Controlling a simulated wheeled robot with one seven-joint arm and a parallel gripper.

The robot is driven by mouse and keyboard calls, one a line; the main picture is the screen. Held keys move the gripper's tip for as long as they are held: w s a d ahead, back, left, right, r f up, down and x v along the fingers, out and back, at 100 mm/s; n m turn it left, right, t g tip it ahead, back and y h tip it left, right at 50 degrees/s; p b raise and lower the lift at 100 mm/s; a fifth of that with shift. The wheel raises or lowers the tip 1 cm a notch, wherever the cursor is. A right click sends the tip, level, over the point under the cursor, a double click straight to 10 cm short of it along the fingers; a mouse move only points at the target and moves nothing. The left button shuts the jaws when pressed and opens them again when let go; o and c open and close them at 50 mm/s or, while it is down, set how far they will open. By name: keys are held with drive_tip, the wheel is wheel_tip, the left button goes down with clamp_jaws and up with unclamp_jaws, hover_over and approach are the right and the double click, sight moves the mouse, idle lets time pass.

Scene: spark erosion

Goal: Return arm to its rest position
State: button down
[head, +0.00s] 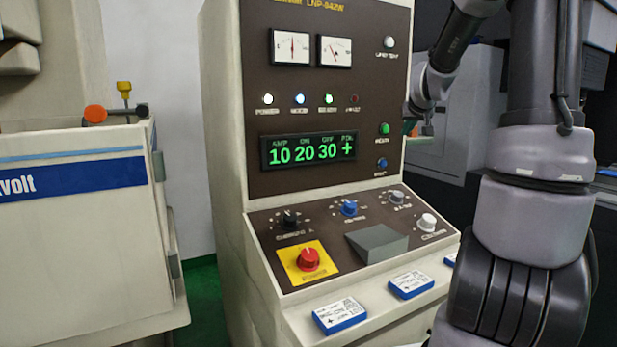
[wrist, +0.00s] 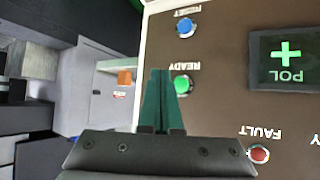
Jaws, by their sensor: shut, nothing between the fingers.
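My gripper (wrist: 157,101) shows in the wrist view with its two dark green fingers together and nothing between them. Its tips point toward the control panel (wrist: 220,100) near the green READY button (wrist: 182,84). I cannot tell whether they touch the panel. In the head view my arm (head: 530,210) rises at the right, and part of it reaches behind toward the panel's right edge. The fingers are not clearly visible there. The green button (head: 384,129) and a blue button (head: 382,163) below it show on the panel.
The control cabinet (head: 225,130) stands in the middle, its lit display (head: 308,150) reading 10 20 30 +. A red knob on a yellow plate (head: 308,259) and several dials sit on its sloped console. Blue-white boxes (head: 340,315) lie on the front ledge. A cream machine (head: 80,240) stands left.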

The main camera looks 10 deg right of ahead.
drive_tip(key=s+a+r+g+y, duration=0.1)
drive_tip(key=s+a+r, duration=0.1)
drive_tip(key=s+a, duration=0.75)
drive_tip(key=s+a+r+g+y, duration=0.15)
drive_tip(key=s+a, duration=0.45)
drive_tip(key=s, duration=0.6)
drive_tip(key=s+a+f+m+y, duration=0.1)
drive_tip(key=s+a+m, duration=0.1)
drive_tip(key=s, duration=1)
drive_tip(key=shift+a+f+g, duration=0.25)
drive_tip(key=shift+a+g, duration=0.2)
drive_tip(key=shift+y, duration=0.25)
